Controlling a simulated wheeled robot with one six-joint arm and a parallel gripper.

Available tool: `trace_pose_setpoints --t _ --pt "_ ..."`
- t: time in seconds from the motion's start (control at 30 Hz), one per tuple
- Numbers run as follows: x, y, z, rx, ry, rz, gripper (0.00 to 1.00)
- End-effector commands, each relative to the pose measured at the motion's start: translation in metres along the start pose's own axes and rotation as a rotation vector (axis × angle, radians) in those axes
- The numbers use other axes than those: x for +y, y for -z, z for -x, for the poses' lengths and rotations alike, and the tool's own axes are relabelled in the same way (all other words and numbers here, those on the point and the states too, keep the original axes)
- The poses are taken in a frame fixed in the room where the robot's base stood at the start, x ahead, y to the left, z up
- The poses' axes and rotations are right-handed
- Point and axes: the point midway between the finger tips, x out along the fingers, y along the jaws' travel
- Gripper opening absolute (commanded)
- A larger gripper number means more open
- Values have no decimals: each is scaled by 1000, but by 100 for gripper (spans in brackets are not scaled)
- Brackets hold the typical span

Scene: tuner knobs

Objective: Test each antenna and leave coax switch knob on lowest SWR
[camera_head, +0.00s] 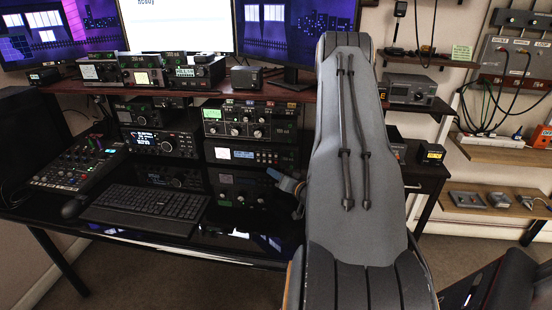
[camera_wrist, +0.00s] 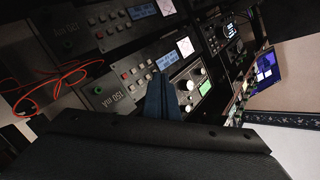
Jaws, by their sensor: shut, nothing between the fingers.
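My gripper (camera_head: 272,173) shows as a blue-grey tip beside the equipment stack in the head view, partly hidden behind my arm. In the wrist view its blue fingers (camera_wrist: 160,92) are closed together with nothing held. A unit with a green display and several knobs (camera_head: 212,114) sits high in the stack in the head view. A panel with a lit green display (camera_wrist: 205,88) and pale knobs shows just right of the fingers in the wrist view. I cannot tell whether the fingers touch it. I cannot tell which knob is the coax switch, and no SWR reading is legible.
A keyboard (camera_head: 147,205) and a mixer (camera_head: 75,165) are on the desk at left. Radios (camera_head: 163,143) stand beside the stack. A grey box with cables (camera_head: 515,58) hangs at right. Orange cables (camera_wrist: 55,85) run at left in the wrist view.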

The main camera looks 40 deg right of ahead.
Motion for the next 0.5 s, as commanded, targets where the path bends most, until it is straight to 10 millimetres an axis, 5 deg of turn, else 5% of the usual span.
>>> trace_pose_setpoints --t 0.5 --pt "33 32 -45 0 0 2 0"
